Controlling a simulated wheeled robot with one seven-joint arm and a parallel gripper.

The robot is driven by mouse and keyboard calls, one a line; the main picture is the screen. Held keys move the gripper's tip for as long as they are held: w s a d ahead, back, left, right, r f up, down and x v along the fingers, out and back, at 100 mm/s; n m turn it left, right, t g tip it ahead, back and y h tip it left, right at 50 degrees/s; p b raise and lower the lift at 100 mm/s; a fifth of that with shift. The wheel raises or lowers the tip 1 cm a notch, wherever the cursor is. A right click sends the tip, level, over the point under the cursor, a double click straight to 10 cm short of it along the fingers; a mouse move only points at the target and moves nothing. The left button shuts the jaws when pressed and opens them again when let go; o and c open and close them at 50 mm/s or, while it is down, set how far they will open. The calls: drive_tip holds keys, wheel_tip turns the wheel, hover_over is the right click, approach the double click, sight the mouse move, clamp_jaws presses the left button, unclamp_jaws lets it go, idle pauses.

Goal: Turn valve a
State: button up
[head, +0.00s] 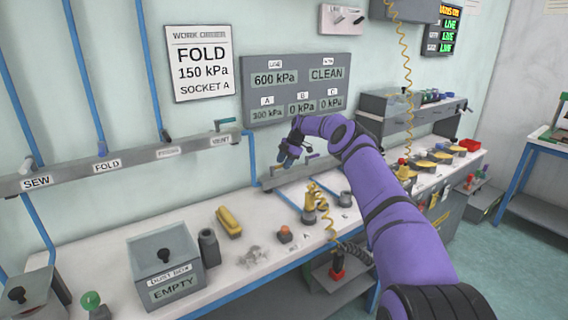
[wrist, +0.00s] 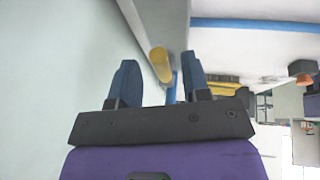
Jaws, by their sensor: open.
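A grey valve rail (head: 290,172) with small levers is fixed at the back of the bench, below the gauge panel. No valve label is readable on it, so I cannot tell which lever is valve a. My gripper (head: 288,154) is at the left end of this rail, in front of the wall, and hides part of it. In the wrist view its two blue fingers (wrist: 162,82) are apart, with a brass-yellow round piece (wrist: 160,64) showing in the gap beyond the tips. I cannot tell whether they touch it.
The gauge panel (head: 297,88) reads A 300 kPa, B 0 kPa, C 0 kPa and line 600 kPa. The work order (head: 203,64) says fold, 150 kPa, socket A. A dust box (head: 165,268) and yellow-handled tool (head: 229,222) stand on the bench. A coiled yellow hose (head: 403,70) hangs near my arm.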

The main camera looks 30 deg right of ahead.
drive_tip(key=v, duration=1)
drive_tip(key=shift+r, duration=0.3)
drive_tip(key=shift+s+d, duration=0.1)
drive_tip(key=s+a+r+m+h, duration=0.2)
drive_tip(key=s+a+r, duration=0.1)
drive_tip(key=a+r, duration=0.8)
drive_tip(key=s+a+r+m+h, duration=0.1)
drive_tip(key=s+a+r, duration=0.3)
drive_tip(key=a+r, duration=0.65)
drive_tip(key=s+a+r+m+h, duration=0.1)
drive_tip(key=s+a+r+m, duration=0.2)
drive_tip(key=s+a+r, duration=0.5)
drive_tip(key=s+a+r+m+t+h, duration=0.1)
drive_tip(key=s+a+m, duration=0.15)
drive_tip(key=s, duration=0.95)
drive_tip(key=s+a+r+m+t, duration=0.15)
drive_tip(key=s+m, duration=0.25)
drive_tip(key=s, duration=0.8)
drive_tip(key=s+f+m, duration=0.3)
drive_tip(key=s+f, duration=0.1)
drive_tip(key=s, duration=0.6)
drive_tip(key=s+d+f+m, duration=0.1)
drive_tip(key=s+f+m, duration=0.2)
drive_tip(key=s, duration=0.8)
drive_tip(key=shift+s+d+f+t, duration=0.2)
drive_tip(key=shift+f+t, duration=0.25)
drive_tip(key=shift+f, duration=0.4)
